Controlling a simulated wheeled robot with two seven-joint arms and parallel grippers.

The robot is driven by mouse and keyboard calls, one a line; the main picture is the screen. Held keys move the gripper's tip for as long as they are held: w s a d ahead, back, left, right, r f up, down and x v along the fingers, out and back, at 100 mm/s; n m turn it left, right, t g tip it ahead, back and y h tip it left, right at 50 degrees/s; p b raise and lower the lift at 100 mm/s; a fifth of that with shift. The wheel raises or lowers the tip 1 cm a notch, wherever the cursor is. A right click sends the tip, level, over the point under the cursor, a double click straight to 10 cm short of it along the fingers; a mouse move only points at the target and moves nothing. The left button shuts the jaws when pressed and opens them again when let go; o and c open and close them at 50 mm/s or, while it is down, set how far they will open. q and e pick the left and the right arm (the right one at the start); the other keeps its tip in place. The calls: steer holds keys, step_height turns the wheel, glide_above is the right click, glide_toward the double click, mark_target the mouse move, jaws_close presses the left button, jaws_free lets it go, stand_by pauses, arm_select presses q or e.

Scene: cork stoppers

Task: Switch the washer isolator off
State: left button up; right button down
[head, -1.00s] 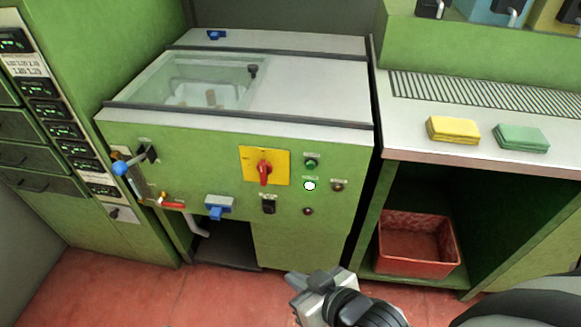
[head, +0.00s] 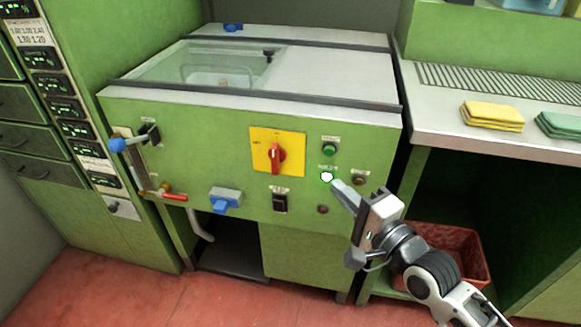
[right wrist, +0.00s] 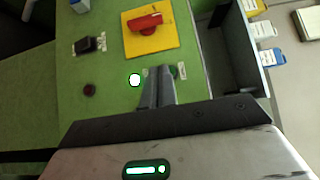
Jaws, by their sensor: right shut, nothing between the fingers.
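The washer isolator is a red rotary handle (head: 276,158) on a yellow plate (head: 292,165), on the green front panel of the washer. The handle stands roughly upright in the head view. It also shows in the right wrist view as a red handle (right wrist: 146,22) on its yellow plate (right wrist: 160,42). My right gripper (head: 338,186) is shut and empty, right of and below the yellow plate, close to the lit white lamp (head: 327,177). In the right wrist view its fingers (right wrist: 157,75) point toward the panel, apart from the handle. My left gripper is not in view.
A green button (head: 330,149) and a dark switch (head: 280,202) sit near the plate. A blue-handled lever (head: 118,145) and a blue plug (head: 226,200) are further left. A red crate (head: 455,248) stands under the counter. Yellow sponges (head: 492,115) lie on top.

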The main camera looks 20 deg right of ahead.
steer(key=b, duration=0.1)
glide_toward(279, 149)
steer(key=w+d, duration=0.3)
steer(key=w+a, duration=0.2)
steer(key=a, duration=0.1)
steer(key=shift+w+f, duration=0.15)
steer(key=shift+w, duration=0.05)
steer(key=shift+w+a, duration=0.3)
steer(key=shift+a, duration=0.15)
